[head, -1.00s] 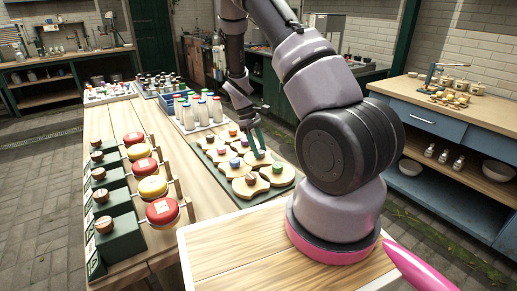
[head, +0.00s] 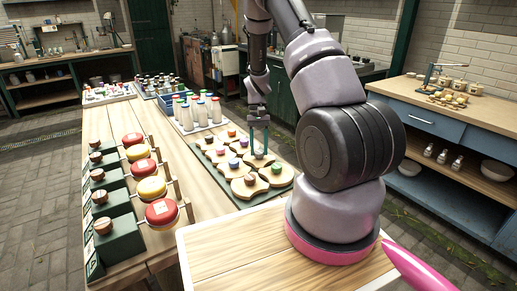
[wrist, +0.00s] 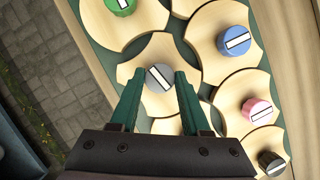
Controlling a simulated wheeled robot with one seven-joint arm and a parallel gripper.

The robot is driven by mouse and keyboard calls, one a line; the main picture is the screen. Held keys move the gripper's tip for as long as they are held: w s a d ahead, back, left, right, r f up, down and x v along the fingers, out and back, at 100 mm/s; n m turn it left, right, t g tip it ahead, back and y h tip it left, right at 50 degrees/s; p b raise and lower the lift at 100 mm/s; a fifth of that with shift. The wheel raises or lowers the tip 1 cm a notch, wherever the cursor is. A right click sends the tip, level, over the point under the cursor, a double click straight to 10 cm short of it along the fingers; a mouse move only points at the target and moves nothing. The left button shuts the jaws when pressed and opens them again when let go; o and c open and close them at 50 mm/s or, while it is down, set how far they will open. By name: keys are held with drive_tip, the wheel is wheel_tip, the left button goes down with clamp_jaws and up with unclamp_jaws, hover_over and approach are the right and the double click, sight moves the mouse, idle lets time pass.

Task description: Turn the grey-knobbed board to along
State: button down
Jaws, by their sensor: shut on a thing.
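The grey-knobbed board (wrist: 132,72) is a pale wooden disc with scooped edges, among similar boards on a dark green base. Its grey knob (wrist: 158,73) carries a white bar that slants down to the right in the wrist view. My gripper (wrist: 160,83) has its two green fingers on either side of this knob and is shut on it.
Neighbouring boards lie close around, with a blue knob (wrist: 233,41), a pink knob (wrist: 257,110), a green knob (wrist: 120,4) and a black knob (wrist: 270,161). White bottles (head: 187,119) stand behind. Red and yellow round pieces (head: 152,188) on green blocks line the left side.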

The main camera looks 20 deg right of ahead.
drive_tip(key=shift+d+m+t+y, duration=0.1)
drive_tip(key=shift+m+t+y, duration=0.3)
drive_tip(key=shift+m, duration=0.9)
drive_tip(key=shift+c, duration=1.9)
unclamp_jaws()
drive_tip(key=v, duration=1)
drive_tip(key=shift+d+r, duration=0.2)
drive_tip(key=shift+r, duration=0.15)
drive_tip(key=shift+w, duration=0.1)
